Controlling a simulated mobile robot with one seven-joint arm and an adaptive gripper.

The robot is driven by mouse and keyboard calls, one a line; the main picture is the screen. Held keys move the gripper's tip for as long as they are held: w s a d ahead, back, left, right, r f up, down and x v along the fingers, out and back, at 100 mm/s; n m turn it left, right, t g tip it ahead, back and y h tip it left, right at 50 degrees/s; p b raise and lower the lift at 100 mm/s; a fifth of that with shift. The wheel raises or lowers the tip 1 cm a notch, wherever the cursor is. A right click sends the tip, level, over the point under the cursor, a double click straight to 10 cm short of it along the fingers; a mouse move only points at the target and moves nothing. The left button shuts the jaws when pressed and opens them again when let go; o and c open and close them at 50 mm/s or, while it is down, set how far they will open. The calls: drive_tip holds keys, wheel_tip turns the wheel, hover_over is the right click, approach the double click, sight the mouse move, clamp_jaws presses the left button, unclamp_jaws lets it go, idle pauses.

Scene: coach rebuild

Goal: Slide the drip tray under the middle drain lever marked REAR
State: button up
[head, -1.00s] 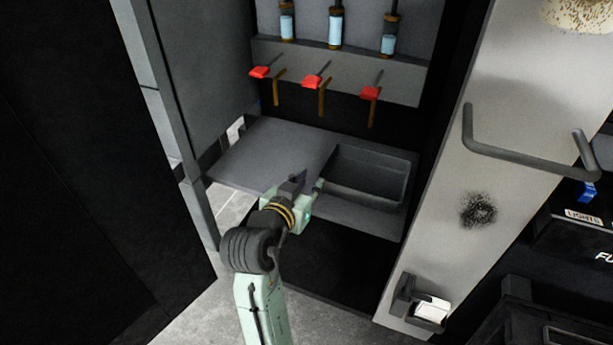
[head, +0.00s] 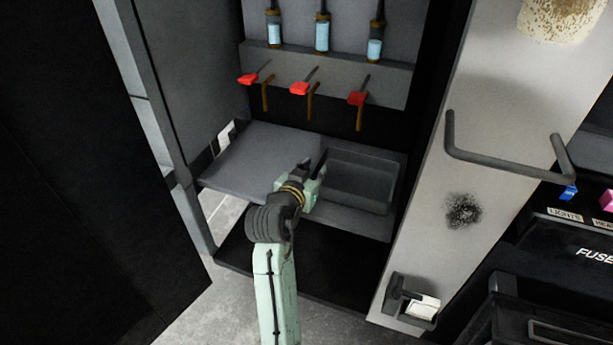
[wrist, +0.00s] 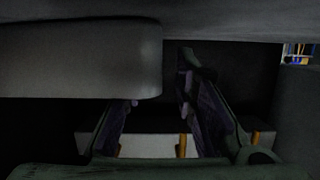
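The drip tray (head: 388,184), an open dark grey bin, sits on the right part of the shelf below the drains. The middle drain lever (head: 299,88) has a red handle, with a brown pipe beside it; no REAR marking is readable. My gripper (head: 314,168) is at the tray's left side, fingers apart. In the wrist view the tray's wall (wrist: 75,60) covers the left fingertip, while the right finger stands beyond the tray's end. Whether either finger touches it cannot be told.
Red levers also stand left (head: 248,78) and right (head: 357,98). Brown pipes hang below the levers. The shelf (head: 258,158) is clear left of the tray. An open door panel (head: 185,80) bounds the left; a pale post with a handle (head: 500,165) bounds the right.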

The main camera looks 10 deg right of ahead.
drive_tip(key=shift+x, duration=0.8)
clamp_jaws()
